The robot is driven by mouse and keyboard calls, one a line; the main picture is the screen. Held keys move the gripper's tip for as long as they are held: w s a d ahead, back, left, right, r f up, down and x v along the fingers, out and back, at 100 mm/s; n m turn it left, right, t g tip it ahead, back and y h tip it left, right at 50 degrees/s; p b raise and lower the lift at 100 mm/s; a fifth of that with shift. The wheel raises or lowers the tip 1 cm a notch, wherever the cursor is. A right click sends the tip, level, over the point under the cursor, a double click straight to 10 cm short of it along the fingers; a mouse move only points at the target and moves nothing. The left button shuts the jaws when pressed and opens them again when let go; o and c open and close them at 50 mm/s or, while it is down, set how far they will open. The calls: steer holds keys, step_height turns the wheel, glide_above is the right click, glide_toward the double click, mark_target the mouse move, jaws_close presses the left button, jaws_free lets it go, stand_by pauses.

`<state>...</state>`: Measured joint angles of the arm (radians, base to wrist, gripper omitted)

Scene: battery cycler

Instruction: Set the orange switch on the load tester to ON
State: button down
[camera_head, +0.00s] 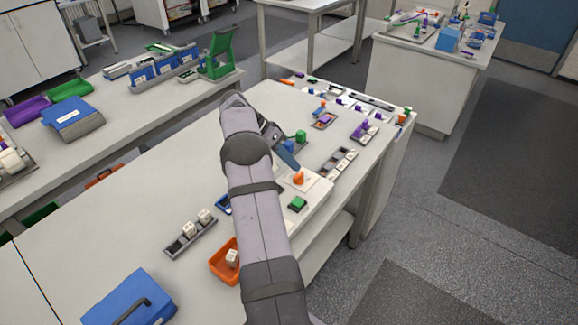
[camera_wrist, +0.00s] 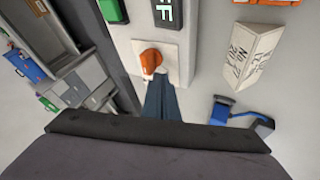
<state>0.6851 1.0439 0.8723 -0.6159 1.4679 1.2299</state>
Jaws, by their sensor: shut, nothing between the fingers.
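The load tester (camera_head: 318,207) is a pale box on the bench, partly hidden behind my arm in the head view. Its orange switch (camera_head: 298,178) stands on a light square plate; it also shows in the wrist view (camera_wrist: 150,60). Beside the plate in the wrist view, a dark display (camera_wrist: 166,13) shows light letters, cut off by the frame, with an F readable. My gripper (camera_wrist: 156,82) is shut and empty, its tips right at the orange switch; I cannot tell whether they touch. In the head view my gripper (camera_head: 287,158) is just behind the switch.
A green block (camera_head: 298,203) sits on the tester near the switch. A slotted grey tray (camera_head: 340,162) stands to its right. An orange bin (camera_head: 222,262) and a blue case (camera_head: 125,300) lie toward the front left.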

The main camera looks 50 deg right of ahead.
steer(key=shift+w+d+p, duration=0.4)
steer(key=shift+d+p, duration=0.05)
steer(key=shift+p, duration=0.3)
steer(key=shift+w, duration=0.1)
steer(key=shift+w+a+r, duration=0.15)
steer(key=shift+w+r, duration=0.15)
steer(key=shift+r, duration=0.15)
steer(key=v, duration=0.6)
steer(key=shift+p, duration=0.35)
steer(key=shift+r, duration=0.1)
